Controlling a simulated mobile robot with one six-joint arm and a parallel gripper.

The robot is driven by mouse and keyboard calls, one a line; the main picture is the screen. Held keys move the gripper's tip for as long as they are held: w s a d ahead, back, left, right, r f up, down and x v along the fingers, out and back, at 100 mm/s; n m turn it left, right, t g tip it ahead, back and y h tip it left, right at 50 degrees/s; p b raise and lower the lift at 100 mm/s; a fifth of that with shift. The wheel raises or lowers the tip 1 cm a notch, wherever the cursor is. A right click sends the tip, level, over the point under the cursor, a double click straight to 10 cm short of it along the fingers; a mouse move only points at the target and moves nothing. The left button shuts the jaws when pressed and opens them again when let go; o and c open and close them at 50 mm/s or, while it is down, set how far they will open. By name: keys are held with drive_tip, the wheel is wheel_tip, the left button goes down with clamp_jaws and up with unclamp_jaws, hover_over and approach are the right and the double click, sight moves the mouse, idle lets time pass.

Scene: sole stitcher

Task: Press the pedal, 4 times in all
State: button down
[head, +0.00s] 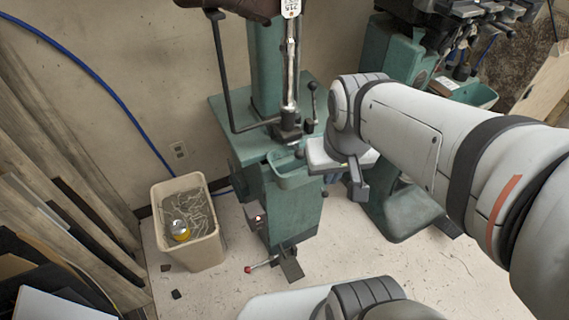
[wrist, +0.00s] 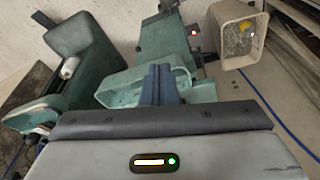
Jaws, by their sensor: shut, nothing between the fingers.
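The green stitching machine (head: 290,205) stands in the middle of the head view. A dark pedal (head: 291,268) sticks out low at the foot of its column, just above the floor. My gripper (head: 358,190) is to the right of the machine's column, well above the pedal and apart from it. In the wrist view the gripper's two fingers (wrist: 160,84) are together with nothing between them. The machine's column (wrist: 175,45) shows beyond the fingers in the wrist view. I cannot make out the pedal there.
A red-tipped lever (head: 250,268) sticks out left of the pedal. A small red light (head: 258,218) shows on the column. A beige bin (head: 190,225) with scraps stands at the left. A second green machine (head: 400,205) stands at the right. Some floor is clear around the pedal.

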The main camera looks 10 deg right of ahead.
drive_tip(key=w+d+f+m+g+y+b, duration=0.15)
drive_tip(key=w+f+m+b, duration=0.35)
drive_tip(key=f, duration=0.8)
drive_tip(key=w+f+m+y+b, duration=0.25)
drive_tip(key=w+f+b, duration=0.35)
drive_tip(key=f, duration=0.8)
drive_tip(key=w+f+m+g+y+b, duration=0.1)
drive_tip(key=w+f+m+y+b, duration=0.2)
drive_tip(key=w+f, duration=0.7)
drive_tip(key=m+t+b, duration=0.1)
drive_tip(key=m+b, duration=0.9)
drive_tip(key=b, duration=0.3)
approach(293, 271)
drive_tip(key=shift+s+d+r+n, duration=0.1)
drive_tip(key=shift+d+r+n, duration=0.15)
drive_tip(key=shift+d, duration=0.25)
drive_tip(key=shift+b+x, duration=1.3)
drive_tip(key=shift+x, duration=2.25)
drive_tip(key=shift+a+r, duration=0.1)
